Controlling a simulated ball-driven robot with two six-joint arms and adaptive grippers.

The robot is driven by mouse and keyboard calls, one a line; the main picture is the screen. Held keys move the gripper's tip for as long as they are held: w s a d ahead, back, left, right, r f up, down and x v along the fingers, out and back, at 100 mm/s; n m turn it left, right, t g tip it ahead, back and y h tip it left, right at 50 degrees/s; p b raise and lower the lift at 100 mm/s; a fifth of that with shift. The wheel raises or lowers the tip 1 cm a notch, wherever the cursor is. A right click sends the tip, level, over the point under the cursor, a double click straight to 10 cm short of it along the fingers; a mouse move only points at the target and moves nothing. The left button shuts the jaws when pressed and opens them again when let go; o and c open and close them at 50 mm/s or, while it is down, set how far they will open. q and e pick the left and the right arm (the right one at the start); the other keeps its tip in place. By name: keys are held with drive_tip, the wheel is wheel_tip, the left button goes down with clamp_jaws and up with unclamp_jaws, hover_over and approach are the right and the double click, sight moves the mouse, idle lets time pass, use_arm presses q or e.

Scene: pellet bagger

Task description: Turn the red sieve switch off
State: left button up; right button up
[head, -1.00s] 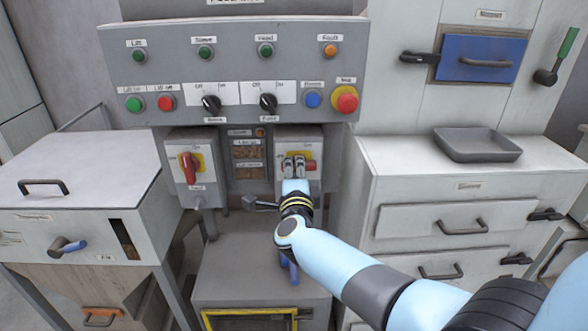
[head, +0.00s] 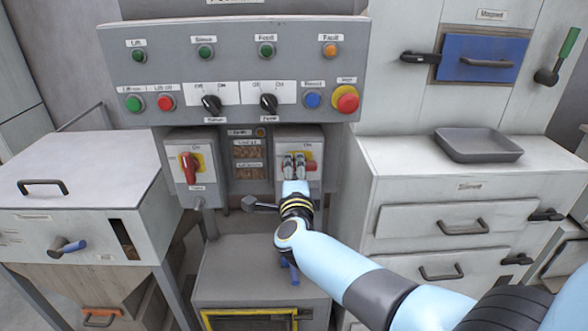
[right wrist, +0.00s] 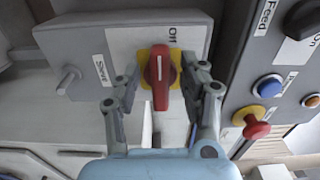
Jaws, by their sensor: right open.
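The red sieve switch (right wrist: 160,78) is a red handle on a yellow plate on a grey box. In the right wrist view an "Off" label lies above it and another label, probably the box's name, to its left. In the head view its red handle (head: 311,167) lies roughly horizontal, partly hidden by my gripper. My right gripper (head: 294,167) is open at the box front. In the right wrist view its fingers (right wrist: 163,84) stand on either side of the handle, with gaps visible; I cannot tell whether they touch the plate. My left gripper is not in view.
A similar box with an upright red switch (head: 188,168) stands left. Above is the control panel (head: 235,70) with buttons, black knobs and a red-yellow stop button (head: 346,99). A grey cabinet (head: 262,270) is below. A drawer unit with a grey tray (head: 478,146) stands right.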

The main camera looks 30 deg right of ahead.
drive_tip(key=v, duration=1.1)
drive_tip(key=shift+s, duration=0.25)
drive_tip(key=s+f+n+g+y+b, duration=0.15)
drive_tip(key=s+f+n+b, duration=0.35)
drive_tip(key=f, duration=0.8)
drive_tip(key=s+f+n+g+y+b, duration=0.1)
drive_tip(key=s+f+n+y+b, duration=0.4)
drive_tip(key=f, duration=0.7)
drive_tip(key=s+f+n+g+y+b, duration=0.1)
drive_tip(key=s+f+n+g+b, duration=0.15)
drive_tip(key=s+f, duration=0.75)
drive_tip(key=s+d+f+n+g+b, duration=0.1)
drive_tip(key=s+f+n+g, duration=0.3)
drive_tip(key=s+f, duration=0.6)
drive_tip(key=s+d+f+n+g+y+b, duration=0.1)
drive_tip(key=s+f+n+g, duration=0.4)
drive_tip(key=s, duration=1.1)
wheel_tip(320, 180, down, 6)
drive_tip(key=n+b, duration=0.1)
drive_tip(key=n, duration=0.2)
drive_tip(key=shift+r, duration=0.2)
